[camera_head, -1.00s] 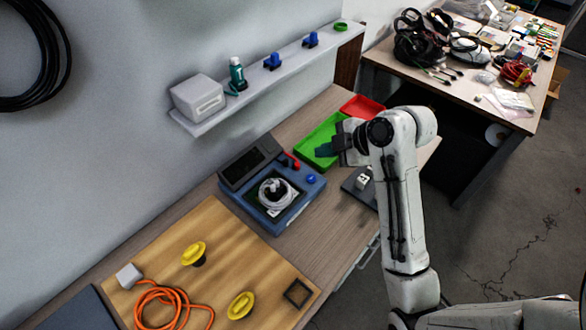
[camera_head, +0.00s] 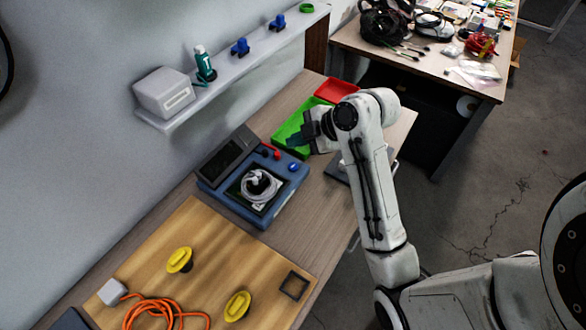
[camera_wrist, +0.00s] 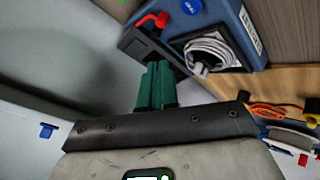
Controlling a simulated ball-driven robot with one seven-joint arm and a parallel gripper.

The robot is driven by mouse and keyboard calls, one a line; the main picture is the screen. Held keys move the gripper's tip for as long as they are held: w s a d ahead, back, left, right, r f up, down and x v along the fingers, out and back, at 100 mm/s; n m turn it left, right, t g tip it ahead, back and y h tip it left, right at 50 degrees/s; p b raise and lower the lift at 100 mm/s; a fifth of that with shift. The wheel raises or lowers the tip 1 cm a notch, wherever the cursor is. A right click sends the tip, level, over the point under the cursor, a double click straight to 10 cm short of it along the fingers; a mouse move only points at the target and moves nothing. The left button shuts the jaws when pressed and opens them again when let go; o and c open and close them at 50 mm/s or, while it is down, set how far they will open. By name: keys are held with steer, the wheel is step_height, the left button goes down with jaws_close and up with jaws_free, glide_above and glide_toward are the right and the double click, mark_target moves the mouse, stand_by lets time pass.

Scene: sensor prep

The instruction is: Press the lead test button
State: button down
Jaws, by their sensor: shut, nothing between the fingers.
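The blue tester (camera_head: 232,211) sits on the bench by the wall, with a dark screen panel at its back. A round blue button (camera_head: 293,167) is on its top right part; it also shows at the top edge of the wrist view (camera_wrist: 192,6).
A green tray (camera_head: 287,131) and a red tray (camera_head: 337,87) lie behind my gripper. A wall shelf (camera_head: 172,121) holds a white box and small parts. A wooden board (camera_head: 200,263) with yellow knobs (camera_head: 179,260) and orange cable is in front. A cluttered table stands at the back.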

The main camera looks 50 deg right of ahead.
mark_target(296, 167)
steer(key=shift+f+b, duration=2)
steer(key=shift+f, duration=1.05)
steer(key=shift+f, duration=0.1)
steer(key=shift+f, duration=0.3)
steer(key=shift+f+b, duration=0.45)
steer(key=shift+b, duration=0.15)
steer(key=shift+r+p, duration=0.8)
steer(key=shift+r, duration=0.1)
step_height(296, 167, up, 5)
steer(key=p, duration=0.4)
